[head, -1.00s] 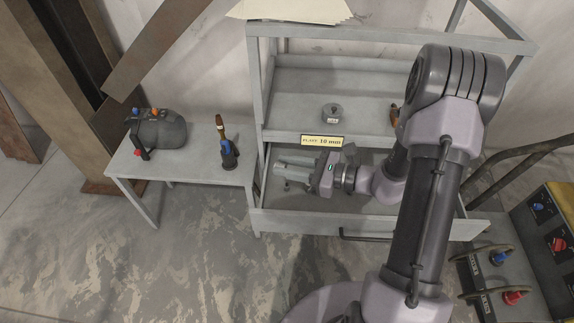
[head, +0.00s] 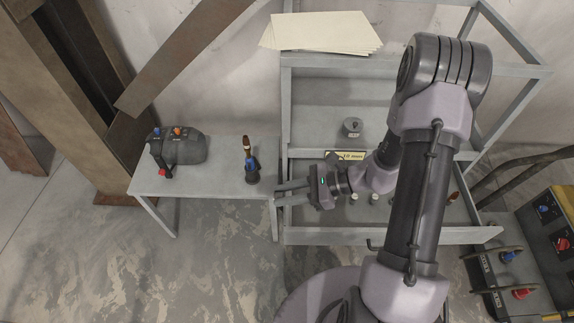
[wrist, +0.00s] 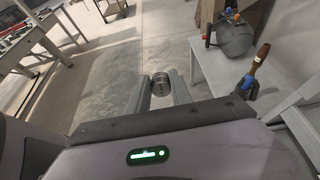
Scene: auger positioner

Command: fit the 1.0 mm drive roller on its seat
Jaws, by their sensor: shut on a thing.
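My gripper (head: 280,194) is shut on a small metal roller (wrist: 160,84), a short ribbed cylinder held between the two finger ends in the wrist view. In the head view the gripper points left, at the left edge of the open drawer (head: 400,238), and the roller cannot be made out there. No size mark is readable on it. A grey rounded machine (head: 182,149) with blue and orange knobs and a red-ended lever sits on the low side table; it also shows in the wrist view (wrist: 233,40). I cannot make out a roller seat.
The side table (head: 205,182) stands left of the shelf unit. A blue tool with a brown handle (head: 251,163) stands upright near its right end. Several small rollers (head: 353,197) are in the drawer. A labelled round part (head: 352,127) sits on the shelf. Floor in front is clear.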

